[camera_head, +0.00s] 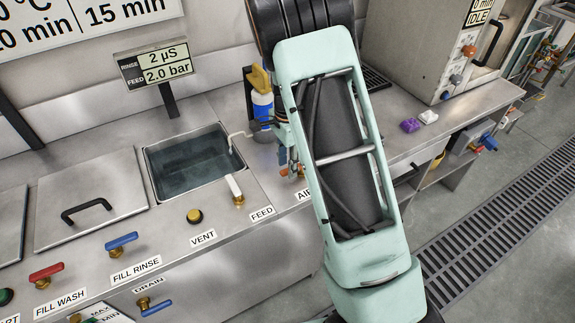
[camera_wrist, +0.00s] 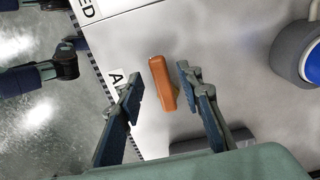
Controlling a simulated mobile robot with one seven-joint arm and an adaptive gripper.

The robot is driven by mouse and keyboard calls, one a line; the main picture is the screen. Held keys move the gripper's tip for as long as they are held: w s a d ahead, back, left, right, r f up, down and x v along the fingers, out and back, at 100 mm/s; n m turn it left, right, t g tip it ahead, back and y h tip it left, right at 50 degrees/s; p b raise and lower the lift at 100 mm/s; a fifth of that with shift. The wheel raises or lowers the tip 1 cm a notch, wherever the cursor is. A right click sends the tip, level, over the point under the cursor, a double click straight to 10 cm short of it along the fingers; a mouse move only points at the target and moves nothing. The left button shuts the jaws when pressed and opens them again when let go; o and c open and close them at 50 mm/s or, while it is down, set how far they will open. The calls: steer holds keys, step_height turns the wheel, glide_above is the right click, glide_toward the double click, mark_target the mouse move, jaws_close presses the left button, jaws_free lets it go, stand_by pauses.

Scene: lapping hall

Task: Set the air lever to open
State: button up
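The air lever is an orange handle (camera_wrist: 163,84) in the wrist view, standing out from the steel panel. My gripper (camera_wrist: 160,75) is open, with one dark blue finger on each side of the handle and a visible gap on both sides. Whether the fingertips reach down to the handle's height I cannot tell. The air label (camera_head: 303,195) is partly hidden behind my arm in the head view; only its first letters show. In the wrist view a finger covers part of the label (camera_wrist: 117,78). My arm hides most of the lever in the head view.
The white feed lever (camera_head: 236,190) and the vent knob (camera_head: 194,216) are left of the air label. An open water basin (camera_head: 147,175) is at left.

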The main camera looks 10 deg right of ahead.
steer(key=shift+f, duration=0.5)
steer(key=shift+c, duration=0.2)
jaws_close()
